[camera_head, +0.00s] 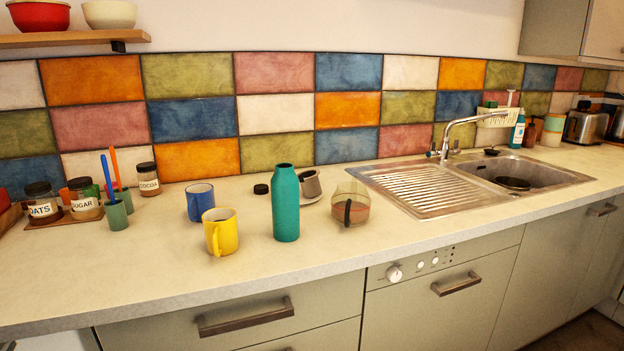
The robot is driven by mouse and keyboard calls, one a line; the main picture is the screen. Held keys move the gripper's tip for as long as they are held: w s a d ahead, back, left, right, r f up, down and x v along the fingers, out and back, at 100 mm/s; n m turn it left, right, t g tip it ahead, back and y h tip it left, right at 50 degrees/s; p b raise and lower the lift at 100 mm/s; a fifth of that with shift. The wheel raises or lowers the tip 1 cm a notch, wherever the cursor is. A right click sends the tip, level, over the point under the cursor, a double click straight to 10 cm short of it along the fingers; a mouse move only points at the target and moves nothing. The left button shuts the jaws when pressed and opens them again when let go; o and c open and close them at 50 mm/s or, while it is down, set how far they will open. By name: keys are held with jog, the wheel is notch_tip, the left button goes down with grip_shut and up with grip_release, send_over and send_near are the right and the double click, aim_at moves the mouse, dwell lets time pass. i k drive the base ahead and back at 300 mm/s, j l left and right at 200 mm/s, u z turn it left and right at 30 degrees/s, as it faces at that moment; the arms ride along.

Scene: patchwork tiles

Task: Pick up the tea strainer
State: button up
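I cannot pick out a tea strainer with certainty. A small grey, cup-like metal piece (311,184) with a dark upper part sits on or by a white saucer (313,198), partly behind the teal bottle; its exact kind is too small to tell. A clear glass pot (358,212) with a dark handle stands to its right, with a reddish tint inside. My gripper is not in view.
The teal bottle (285,205) stands tall at the front, with a black lid (261,189) behind it. A yellow mug (224,236) and a blue mug (199,201) stand left. The sink (420,187) is right. The front left counter is clear.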

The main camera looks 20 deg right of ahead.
aim_at(309, 182)
jog(key=i+l+z, duration=0.1)
jog(key=i+l, duration=0.25)
jog(key=l, duration=0.2)
jog(key=i+l, duration=0.4)
jog(key=l+z, duration=0.1)
jog(key=l, duration=0.6)
jog(key=i+l+z, duration=0.1)
jog(key=l, duration=1.65)
jog(key=i+j, duration=0.75)
jog(key=i+j+z, duration=0.05)
jog(key=j, duration=0.05)
